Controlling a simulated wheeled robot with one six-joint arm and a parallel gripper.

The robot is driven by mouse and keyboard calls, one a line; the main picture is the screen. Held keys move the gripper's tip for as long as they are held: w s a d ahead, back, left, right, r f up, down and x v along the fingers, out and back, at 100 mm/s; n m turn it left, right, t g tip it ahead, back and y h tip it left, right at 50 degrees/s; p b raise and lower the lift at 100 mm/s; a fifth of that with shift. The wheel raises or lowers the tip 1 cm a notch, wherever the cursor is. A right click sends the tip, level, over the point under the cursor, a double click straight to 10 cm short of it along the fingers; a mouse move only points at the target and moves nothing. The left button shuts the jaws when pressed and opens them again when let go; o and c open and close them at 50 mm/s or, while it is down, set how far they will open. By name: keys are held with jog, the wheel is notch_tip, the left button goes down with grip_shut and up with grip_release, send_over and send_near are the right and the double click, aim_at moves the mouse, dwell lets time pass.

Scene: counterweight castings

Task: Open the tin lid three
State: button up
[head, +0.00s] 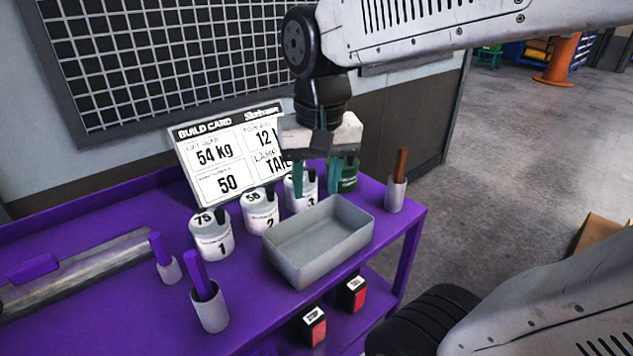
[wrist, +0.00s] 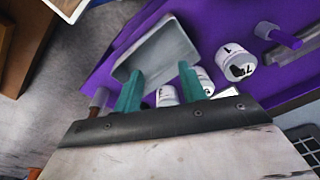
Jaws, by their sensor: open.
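White tin three (head: 291,199) stands on the purple bench at the right end of a row of numbered tins, partly hidden by my gripper in the head view. In the wrist view tin three (wrist: 166,97) shows between the teal fingers. Tin two (head: 261,219) and tin one (head: 212,243) stand to its left, each with a numbered lid and a dark tab on top. My gripper (head: 317,190) is open and empty, pointing down over the tin three area. The gap between fingers and lid cannot be judged.
A grey tray (head: 320,245) lies in front of the tins. A dark green can (head: 349,183) stands behind my gripper. A cup with a brown handle (head: 396,194) is at the right, purple-handled cups (head: 211,312) at the left. A build card (head: 215,160) leans behind.

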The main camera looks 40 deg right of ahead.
jog(key=shift+s+a+f+n, duration=0.1)
jog(key=shift+s+a+n, duration=0.15)
jog(key=shift+s, duration=0.25)
jog(key=s+a+f+n, duration=0.2)
jog(key=s+n, duration=0.2)
jog(key=s, duration=0.2)
jog(key=shift+s, duration=0.4)
jog(key=shift+n, duration=0.25)
jog(key=shift+c, duration=0.5)
